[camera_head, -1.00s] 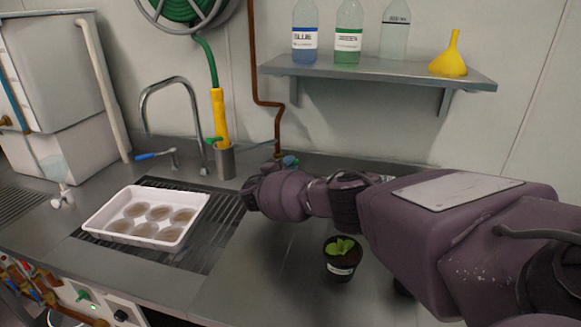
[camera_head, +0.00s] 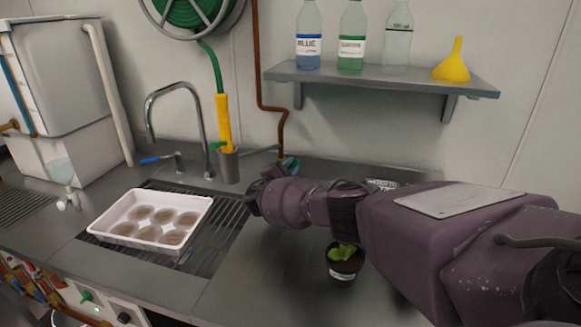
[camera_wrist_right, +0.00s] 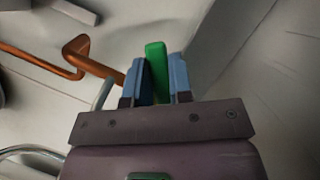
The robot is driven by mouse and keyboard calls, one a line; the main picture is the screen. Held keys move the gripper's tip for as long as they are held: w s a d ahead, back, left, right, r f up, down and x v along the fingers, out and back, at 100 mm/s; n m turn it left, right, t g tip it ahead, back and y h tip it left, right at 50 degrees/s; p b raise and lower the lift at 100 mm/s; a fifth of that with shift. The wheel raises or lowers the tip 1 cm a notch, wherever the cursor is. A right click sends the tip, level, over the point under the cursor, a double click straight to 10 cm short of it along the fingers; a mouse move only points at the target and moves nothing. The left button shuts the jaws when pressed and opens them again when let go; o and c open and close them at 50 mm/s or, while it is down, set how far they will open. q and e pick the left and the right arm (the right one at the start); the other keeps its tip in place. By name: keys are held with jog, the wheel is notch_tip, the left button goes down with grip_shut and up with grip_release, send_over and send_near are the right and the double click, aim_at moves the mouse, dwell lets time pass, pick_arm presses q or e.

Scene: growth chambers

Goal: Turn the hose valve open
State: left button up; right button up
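The green valve handle (camera_wrist_right: 156,72) stands upright between the blue fingers of my right gripper (camera_wrist_right: 157,84) in the right wrist view. Both fingers lie close against its sides, and the gripper looks shut on it. In the head view my right gripper (camera_head: 290,163) is mostly hidden behind my wrist, by the foot of the copper pipe (camera_head: 262,60); the valve body is hidden there too. The green hose (camera_head: 213,65) hangs from its reel (camera_head: 190,10) to a yellow nozzle (camera_head: 223,122) in a grey holder (camera_head: 228,165). My left gripper is not in view.
A white tray (camera_head: 103,222) of several brown discs lies on the drain grate, left of my arm. A potted seedling (camera_head: 343,262) stands close beside my right forearm. A faucet (camera_head: 150,105) rises behind the tray. Bottles and a yellow funnel (camera_head: 453,62) stand on the wall shelf (camera_head: 390,82).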

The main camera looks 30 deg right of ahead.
jog(key=o, duration=0.4)
jog(key=p+v, duration=0.1)
jog(key=v, duration=1)
jog(key=shift+p, duration=0.35)
